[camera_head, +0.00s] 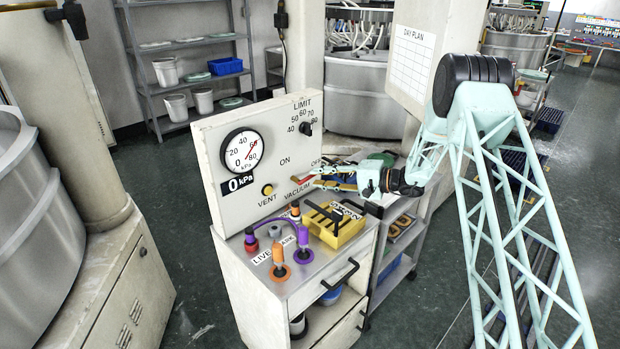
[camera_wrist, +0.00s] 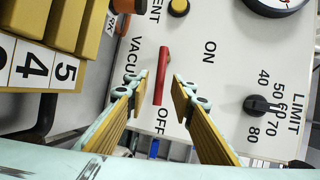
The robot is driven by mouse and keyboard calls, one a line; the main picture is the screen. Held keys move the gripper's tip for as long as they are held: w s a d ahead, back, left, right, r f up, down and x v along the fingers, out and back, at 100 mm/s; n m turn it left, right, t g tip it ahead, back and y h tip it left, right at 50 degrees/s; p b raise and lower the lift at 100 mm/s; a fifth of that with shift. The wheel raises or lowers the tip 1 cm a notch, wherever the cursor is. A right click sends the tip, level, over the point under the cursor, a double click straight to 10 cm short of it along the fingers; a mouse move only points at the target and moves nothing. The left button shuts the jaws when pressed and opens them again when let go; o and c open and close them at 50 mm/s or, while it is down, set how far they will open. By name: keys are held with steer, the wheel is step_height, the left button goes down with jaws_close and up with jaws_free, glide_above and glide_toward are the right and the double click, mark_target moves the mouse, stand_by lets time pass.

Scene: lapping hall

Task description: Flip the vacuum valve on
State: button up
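The vacuum valve is a red lever (camera_wrist: 161,85) on a pale upright panel. Its free end points toward the OFF label; the ON label stands off to one side. In the head view the lever (camera_head: 301,184) is partly hidden by my gripper (camera_head: 318,179). In the wrist view my gripper (camera_wrist: 160,82) is open, with one yellow-padded finger on each side of the lever.
The panel carries a gauge (camera_head: 243,151), a 0 kPa display (camera_head: 238,183), a yellow vent button (camera_head: 267,190) and a black limit knob (camera_head: 306,128). Below stand a yellow block rack (camera_head: 344,231) and orange and purple plugs with a hose. A wheeled cart stands to the right.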

mark_target(310, 177)
steer(key=shift+x, duration=2.05)
steer(key=shift+c, duration=0.3)
jaws_close()
